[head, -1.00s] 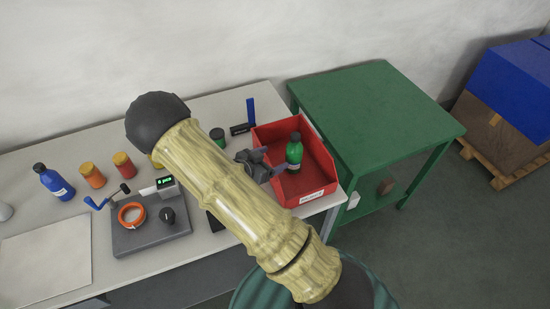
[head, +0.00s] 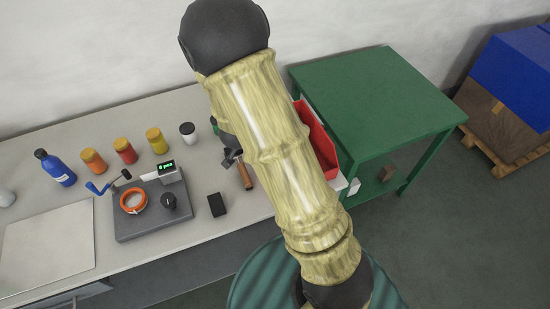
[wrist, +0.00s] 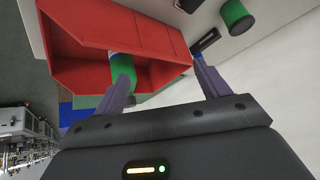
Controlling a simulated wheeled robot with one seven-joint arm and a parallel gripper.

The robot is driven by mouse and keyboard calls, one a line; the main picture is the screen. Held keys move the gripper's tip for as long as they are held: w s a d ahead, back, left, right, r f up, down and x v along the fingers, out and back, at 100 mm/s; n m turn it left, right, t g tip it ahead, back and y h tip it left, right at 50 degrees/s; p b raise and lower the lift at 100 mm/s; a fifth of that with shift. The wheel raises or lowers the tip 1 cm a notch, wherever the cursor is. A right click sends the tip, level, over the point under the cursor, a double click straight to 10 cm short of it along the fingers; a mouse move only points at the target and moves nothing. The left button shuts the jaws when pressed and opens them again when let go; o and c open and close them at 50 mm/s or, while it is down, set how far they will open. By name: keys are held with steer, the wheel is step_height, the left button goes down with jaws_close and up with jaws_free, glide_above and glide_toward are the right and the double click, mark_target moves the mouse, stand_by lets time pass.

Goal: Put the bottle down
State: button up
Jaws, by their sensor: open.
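The green bottle (wrist: 146,77) lies in view inside the red bin (wrist: 75,35) in the wrist view, partly covered by one finger. In the head view my arm hides the bottle, and only part of the red bin (head: 322,148) shows. My gripper (wrist: 160,62) is open, its two fingers spread apart with nothing between them. One finger overlaps the bottle in the picture; whether it touches it I cannot tell. The other finger is over the bin's edge in the picture. In the head view the gripper is mostly hidden behind my arm.
A blue bottle (head: 55,168), orange, red and yellow jars (head: 155,141) and a white jar (head: 188,132) stand on the bench. A grey device (head: 150,215) with an orange ring and a black block (head: 217,205) sit nearer. The green table (head: 375,100) has a clear top.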

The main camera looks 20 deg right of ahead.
steer(key=s+r+n+g+y, duration=0.1)
steer(key=s+r+n, duration=0.3)
steer(key=s, duration=0.4)
steer(key=s+r+n+g+y, duration=0.2)
steer(key=s+r+n, duration=0.2)
steer(key=s, duration=0.5)
step_height(320, 180, up, 2)
steer(key=shift+d+r+n+g+y, duration=0.2)
steer(key=shift+d+n+g+y, duration=0.1)
steer(key=shift+y, duration=0.1)
steer(key=shift+w, duration=0.1)
